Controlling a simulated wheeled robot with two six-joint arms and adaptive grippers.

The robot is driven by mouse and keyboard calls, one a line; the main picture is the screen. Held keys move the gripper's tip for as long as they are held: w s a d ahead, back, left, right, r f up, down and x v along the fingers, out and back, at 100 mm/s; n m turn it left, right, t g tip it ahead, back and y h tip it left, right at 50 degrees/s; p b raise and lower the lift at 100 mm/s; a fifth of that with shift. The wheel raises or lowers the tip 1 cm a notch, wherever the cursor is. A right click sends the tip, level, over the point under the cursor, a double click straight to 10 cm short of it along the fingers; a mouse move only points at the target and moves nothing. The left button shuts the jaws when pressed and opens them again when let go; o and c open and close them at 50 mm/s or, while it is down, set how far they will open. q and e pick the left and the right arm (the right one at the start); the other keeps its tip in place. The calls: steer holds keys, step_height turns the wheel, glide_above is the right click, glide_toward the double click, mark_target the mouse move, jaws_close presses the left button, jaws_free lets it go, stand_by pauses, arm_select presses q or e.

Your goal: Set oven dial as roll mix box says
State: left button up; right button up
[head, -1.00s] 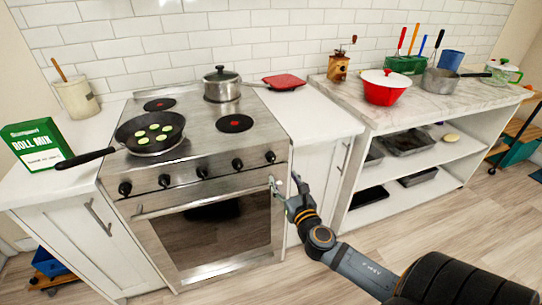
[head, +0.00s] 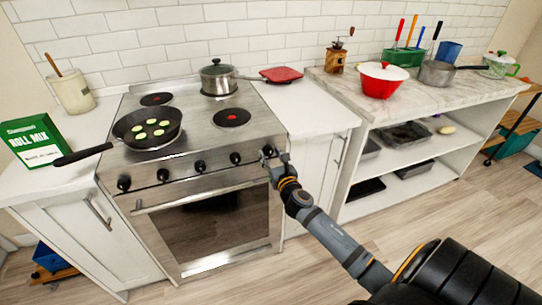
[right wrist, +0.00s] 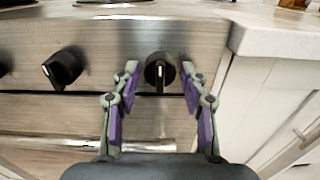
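The green and white roll mix box (head: 34,142) stands on the left counter. Its smaller print is too small to read. Several black dials run along the front of the oven (head: 210,225). My right gripper (head: 271,157) is at the rightmost dial. In the right wrist view this dial (right wrist: 159,70) lies between the two spread fingertips of the gripper (right wrist: 160,82), with a gap on each side, and its white mark stands about upright. The neighbouring dial (right wrist: 63,68) has its mark tilted to the left. My left gripper is out of view.
A frying pan (head: 147,128) with green slices and a lidded pot (head: 218,77) sit on the stovetop. The oven door handle (right wrist: 150,143) runs below the dials. A white counter edge (right wrist: 270,38) and cabinet are close on the right.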

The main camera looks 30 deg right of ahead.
steer(key=c, duration=0.7)
